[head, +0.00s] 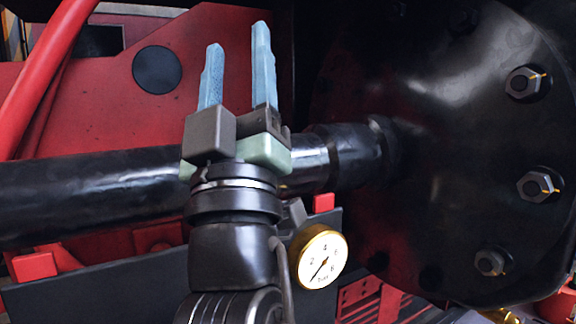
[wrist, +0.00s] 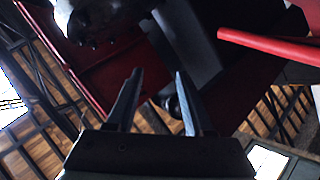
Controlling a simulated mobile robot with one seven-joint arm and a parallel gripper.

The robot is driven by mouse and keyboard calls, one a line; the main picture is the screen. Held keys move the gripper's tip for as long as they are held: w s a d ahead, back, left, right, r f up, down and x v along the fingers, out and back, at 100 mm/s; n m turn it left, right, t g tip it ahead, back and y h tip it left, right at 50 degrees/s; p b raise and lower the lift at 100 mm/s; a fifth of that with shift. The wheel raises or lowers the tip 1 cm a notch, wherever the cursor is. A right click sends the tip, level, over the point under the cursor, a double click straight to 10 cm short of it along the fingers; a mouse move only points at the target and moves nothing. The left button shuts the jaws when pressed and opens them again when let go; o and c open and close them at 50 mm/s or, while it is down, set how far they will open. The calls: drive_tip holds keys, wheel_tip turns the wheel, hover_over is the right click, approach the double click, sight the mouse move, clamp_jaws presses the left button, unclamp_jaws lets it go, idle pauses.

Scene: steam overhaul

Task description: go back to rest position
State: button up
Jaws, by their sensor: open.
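My gripper (head: 238,78) stands upright in the middle-left of the head view, its two blue fingers pointing up and apart, with nothing between them. In the wrist view, my gripper (wrist: 155,88) also shows its two fingers spread and empty. In the head view the gripper body hides part of a black horizontal pipe (head: 95,188). I cannot tell how far the gripper is from the pipe.
A large black round flange (head: 440,120) with several bolts (head: 540,187) fills the right side. A brass-rimmed gauge (head: 318,257) sits right of my arm. A red plate (head: 190,40) lies behind. A red pipe (head: 45,70) runs at upper left; a red bar (wrist: 265,43) crosses the wrist view.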

drive_tip(key=w+d+f+m+g+h, duration=0.1)
drive_tip(key=d+f+m+g+h, duration=0.2)
drive_tip(key=f, duration=0.6)
drive_tip(key=w+d+f+m+g, duration=0.15)
drive_tip(key=f+g, duration=0.25)
drive_tip(key=f, duration=0.5)
drive_tip(key=w+d+f+m+g+h, duration=0.1)
drive_tip(key=d+f+m+g+h, duration=0.2)
drive_tip(key=f, duration=0.6)
drive_tip(key=s+r+t, duration=0.4)
drive_tip(key=s+r, duration=0.2)
drive_tip(key=r, duration=0.7)
drive_tip(key=s+r+t+y, duration=0.1)
drive_tip(key=s+r+t, duration=0.4)
drive_tip(key=r, duration=0.7)
drive_tip(key=shift+s+a+r, duration=0.15)
drive_tip(key=shift+s+r, duration=0.2)
drive_tip(key=shift+s, duration=0.75)
drive_tip(key=shift+m, duration=0.25)
